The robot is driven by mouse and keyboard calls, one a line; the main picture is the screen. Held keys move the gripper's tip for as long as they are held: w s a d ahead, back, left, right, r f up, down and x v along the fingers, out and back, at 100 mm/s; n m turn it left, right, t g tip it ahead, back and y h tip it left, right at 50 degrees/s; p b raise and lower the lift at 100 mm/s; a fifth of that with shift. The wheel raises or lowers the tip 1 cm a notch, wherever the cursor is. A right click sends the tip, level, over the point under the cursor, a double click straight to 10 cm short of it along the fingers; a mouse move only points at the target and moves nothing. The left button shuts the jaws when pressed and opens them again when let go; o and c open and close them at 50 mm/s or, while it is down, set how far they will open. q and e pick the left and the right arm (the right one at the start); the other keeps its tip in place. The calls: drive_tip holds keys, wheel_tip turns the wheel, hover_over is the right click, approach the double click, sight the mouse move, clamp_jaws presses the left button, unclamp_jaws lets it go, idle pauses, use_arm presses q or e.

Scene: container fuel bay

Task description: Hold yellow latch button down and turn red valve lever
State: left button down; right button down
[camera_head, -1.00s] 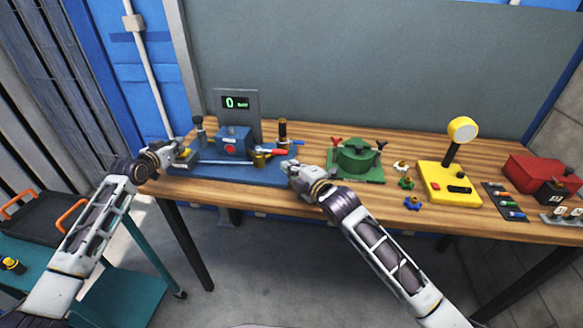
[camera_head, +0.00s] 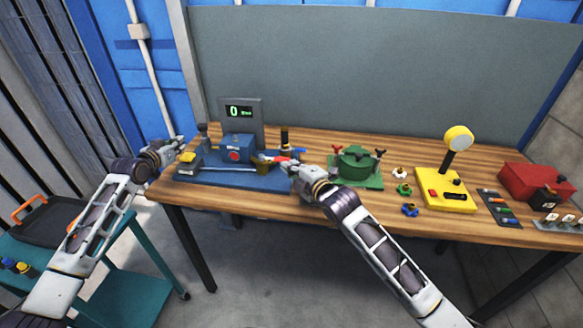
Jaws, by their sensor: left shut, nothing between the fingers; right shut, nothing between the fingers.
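The yellow latch button (camera_head: 187,157) sits at the left end of the blue rig on the workbench. My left gripper (camera_head: 181,142) is shut and empty, just above and behind the button in the picture; it looks apart from it. The red valve lever (camera_head: 281,159) is at the right part of the rig, by a brass fitting (camera_head: 261,163). My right gripper (camera_head: 287,166) is shut and empty, with its tip at the lever's right end. Whether it touches the lever I cannot tell, and it may hide part of it.
A display (camera_head: 241,112) reading 0 stands behind the blue block (camera_head: 236,148) with a red button. To the right are a green pot fixture (camera_head: 356,162), a yellow gauge unit (camera_head: 446,190) and a red box (camera_head: 535,178). A teal cart (camera_head: 128,285) stands at left.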

use_arm(q)
drive_tip(key=v, duration=0.9)
drive_tip(key=shift+b, duration=0.35)
idle(0.3)
drive_tip(key=shift+f, duration=0.15)
idle(0.4)
